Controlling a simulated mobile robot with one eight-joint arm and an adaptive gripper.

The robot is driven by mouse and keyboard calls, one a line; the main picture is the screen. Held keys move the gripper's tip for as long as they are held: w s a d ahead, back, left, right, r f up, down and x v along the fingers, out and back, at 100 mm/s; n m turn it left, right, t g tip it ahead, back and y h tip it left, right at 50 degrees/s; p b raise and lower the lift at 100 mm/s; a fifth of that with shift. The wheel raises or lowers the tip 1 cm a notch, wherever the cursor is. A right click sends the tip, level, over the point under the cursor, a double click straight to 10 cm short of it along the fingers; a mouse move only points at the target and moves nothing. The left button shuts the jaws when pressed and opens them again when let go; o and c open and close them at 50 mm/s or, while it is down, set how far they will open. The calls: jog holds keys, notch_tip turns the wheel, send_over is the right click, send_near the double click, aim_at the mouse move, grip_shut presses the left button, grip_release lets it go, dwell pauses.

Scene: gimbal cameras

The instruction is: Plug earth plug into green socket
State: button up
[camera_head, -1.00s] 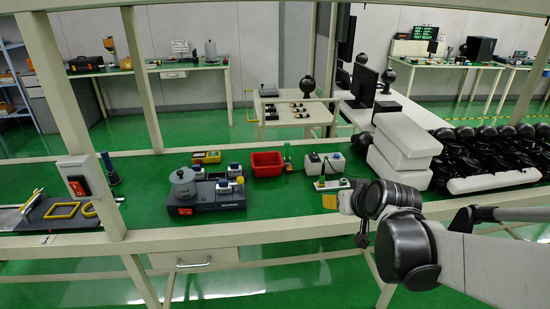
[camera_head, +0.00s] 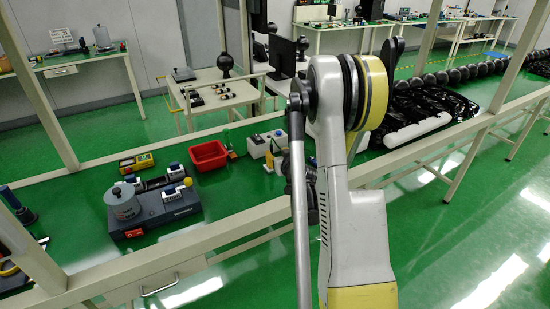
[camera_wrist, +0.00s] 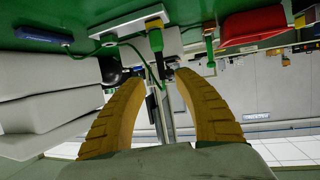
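My gripper (camera_wrist: 155,78) shows two yellow fingers spread apart in the wrist view, open. My own arm hides it in the head view. Ahead of the fingertips is a slim dark piece (camera_wrist: 156,44) with a yellow top (camera_wrist: 153,22) and a green cable; I cannot tell surely whether this is the earth plug. A yellow piece (camera_head: 268,160) also shows beside my arm in the head view. A small upright green piece (camera_head: 230,147) stands beside the red bin, and a green piece shows in the wrist view (camera_wrist: 208,46). I cannot identify the green socket with certainty.
The red bin (camera_head: 208,155) and a white box (camera_head: 262,142) stand on the green bench. A dark device with a grey pot (camera_head: 123,203) and a yellow meter (camera_head: 136,162) are left. White blocks (camera_wrist: 45,95) lie left in the wrist view. Bench frame posts rise nearby.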

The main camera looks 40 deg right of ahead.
aim_at(271, 149)
jog(key=b+x, duration=0.1)
jog(key=x, duration=0.6)
jog(key=shift+w+b, duration=0.1)
jog(key=shift+b, duration=0.3)
jog(key=shift+a, duration=0.1)
grip_shut()
